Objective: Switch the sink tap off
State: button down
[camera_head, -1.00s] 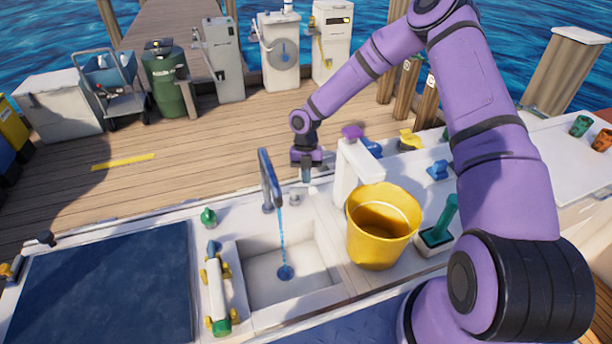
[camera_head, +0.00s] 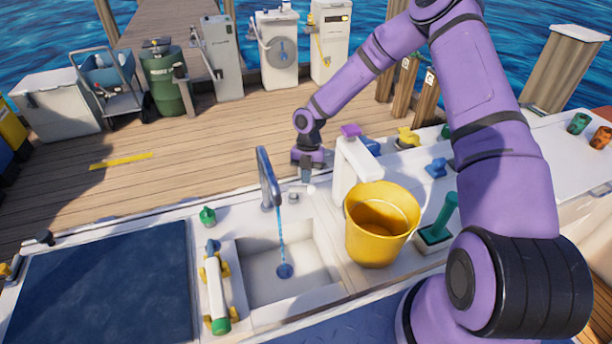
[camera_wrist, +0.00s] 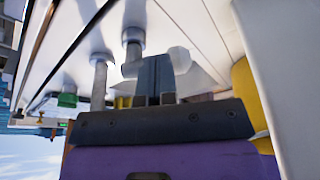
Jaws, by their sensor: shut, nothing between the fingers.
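The grey sink tap (camera_head: 268,180) stands behind the sink (camera_head: 243,270), and a blue stream of water (camera_head: 281,235) runs from its spout into the basin. The short grey tap handle (camera_head: 298,189) is right of the tap's base. In the wrist view, the handle's post and lever (camera_wrist: 133,48) are just beside my fingers. My gripper (camera_head: 306,177) is shut and empty, pointing down at the handle; its dark fingers also show in the wrist view (camera_wrist: 156,78). They seem very close to the lever; I cannot tell whether they touch it.
A white post with a purple top (camera_head: 350,160) stands close to the right of my gripper. A yellow bucket (camera_head: 382,235) is in front of it. A dark blue panel (camera_head: 105,285) lies farther left.

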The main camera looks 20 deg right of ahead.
jog(key=shift+s+m+y, duration=0.3)
jog(key=shift+s+m, duration=0.25)
jog(key=shift+m, duration=0.65)
jog(key=shift+s, duration=0.45)
jog(key=shift+s+d+f, duration=0.1)
jog(key=shift+s+f, duration=0.05)
jog(key=shift+s, duration=0.15)
jog(key=shift+w, duration=0.1)
